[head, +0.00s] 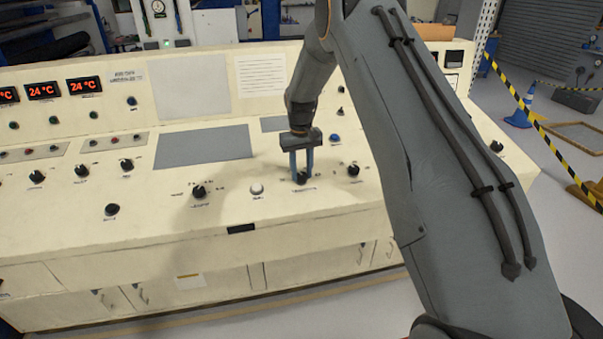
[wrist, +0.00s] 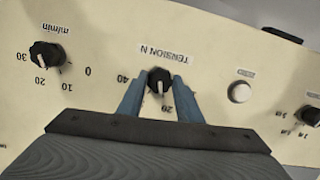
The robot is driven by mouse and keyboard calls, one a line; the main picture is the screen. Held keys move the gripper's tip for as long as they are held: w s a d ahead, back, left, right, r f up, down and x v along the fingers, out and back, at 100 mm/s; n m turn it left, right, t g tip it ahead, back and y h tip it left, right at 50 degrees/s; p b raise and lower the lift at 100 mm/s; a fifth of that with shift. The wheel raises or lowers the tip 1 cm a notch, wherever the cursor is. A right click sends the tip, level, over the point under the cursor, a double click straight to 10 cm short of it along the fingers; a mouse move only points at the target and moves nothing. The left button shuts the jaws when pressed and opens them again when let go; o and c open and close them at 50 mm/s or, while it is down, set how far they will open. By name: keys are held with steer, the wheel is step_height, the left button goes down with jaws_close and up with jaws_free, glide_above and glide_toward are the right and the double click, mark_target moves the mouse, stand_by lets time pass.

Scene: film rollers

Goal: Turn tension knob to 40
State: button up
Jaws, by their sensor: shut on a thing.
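The tension knob (wrist: 159,80) is black with a white pointer line. In the wrist view it sits on the cream panel under the upside-down label "TENSION N" (wrist: 163,53). Its pointer faces down in that view, towards the 20 mark (wrist: 167,108); the 40 mark (wrist: 123,78) is to its left. My gripper (wrist: 160,84) has its two blue fingers on either side of the knob and is shut on it. In the head view my gripper (head: 301,173) reaches straight down to the knob (head: 303,178). Part of the scale is hidden by the fingers.
In the wrist view an m/min knob (wrist: 45,55) stands to the left, and a white button (wrist: 240,92) and another black knob (wrist: 311,115) to the right. In the head view a blue button (head: 335,138) and a black knob (head: 353,170) are close to my gripper.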

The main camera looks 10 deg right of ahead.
steer(key=m+y+b, duration=0.1)
steer(key=m+b, duration=0.1)
steer(key=m, duration=0.2)
steer(key=shift+d, duration=0.1)
steer(key=m+b, duration=0.1)
steer(key=m, duration=0.3)
steer(key=shift+d+m+t+y+b, duration=0.1)
steer(key=shift+m+t+y+b, duration=0.2)
steer(key=shift+y+b, duration=0.1)
steer(key=m, duration=0.4)
steer(key=shift+s+m+t+y, duration=0.1)
steer(key=shift+m+t+y, duration=0.2)
steer(key=shift+t, duration=0.1)
steer(key=m+t, duration=0.1)
steer(key=m, duration=0.3)
steer(key=shift+m, duration=0.4)
steer(key=o, duration=1)
steer(key=shift+o, duration=0.2)
steer(key=shift+s, duration=0.1)
